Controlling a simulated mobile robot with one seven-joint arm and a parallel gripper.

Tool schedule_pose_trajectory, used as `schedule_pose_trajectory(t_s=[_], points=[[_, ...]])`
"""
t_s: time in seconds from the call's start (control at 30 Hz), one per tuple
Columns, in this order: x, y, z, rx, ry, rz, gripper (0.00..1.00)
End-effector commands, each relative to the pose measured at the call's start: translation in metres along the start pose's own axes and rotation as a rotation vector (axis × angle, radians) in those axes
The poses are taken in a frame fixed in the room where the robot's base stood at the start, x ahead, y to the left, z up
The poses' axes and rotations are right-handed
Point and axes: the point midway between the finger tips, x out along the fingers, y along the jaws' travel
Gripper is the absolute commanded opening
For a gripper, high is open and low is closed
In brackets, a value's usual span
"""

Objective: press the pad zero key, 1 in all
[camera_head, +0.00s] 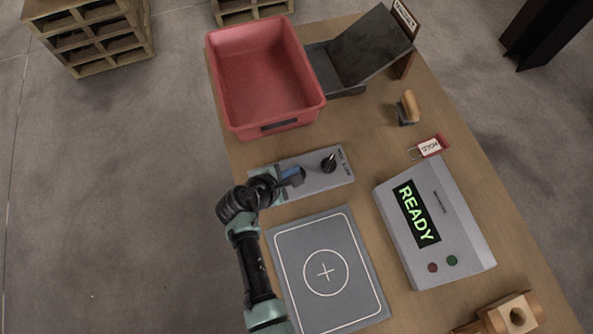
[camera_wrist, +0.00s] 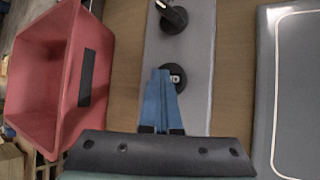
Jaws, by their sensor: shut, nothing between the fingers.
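A grey control panel (camera_head: 320,183) lies on the table and also shows in the wrist view (camera_wrist: 203,45). In the wrist view a round black key (camera_wrist: 178,70) with a small pale mark sits on it; I take it for the pad zero key. My gripper (camera_head: 299,175) is shut and empty, its blue fingers over the panel's left part. In the wrist view the fingertips (camera_wrist: 161,72) overlap the key's left side; I cannot tell whether they touch it. In the head view my gripper hides the key. A black pointer knob (camera_head: 329,163) stands farther right on the panel.
A grey pad (camera_head: 297,244) with a circle and cross lies in front of the panel. A console (camera_head: 462,232) reading READY stands right. A red bin (camera_head: 231,103) and dark tilted tray (camera_head: 372,48) stand behind. A wooden-handled stamp (camera_head: 407,107) and red tag (camera_head: 431,146) lie right.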

Motion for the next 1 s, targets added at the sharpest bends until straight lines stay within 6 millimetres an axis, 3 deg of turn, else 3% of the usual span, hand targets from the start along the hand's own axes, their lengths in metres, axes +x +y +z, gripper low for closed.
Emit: schedule_pose_trajectory(t_s=[0.27,0.67,1.0], points=[[-0.011,0.007,0.007,0.000,0.001,-0.002,0.00],[-0.012,0.008,0.008,0.000,0.000,-0.001,0.00],[-0.034,0.024,0.024,0.000,0.000,0.000,0.00]])
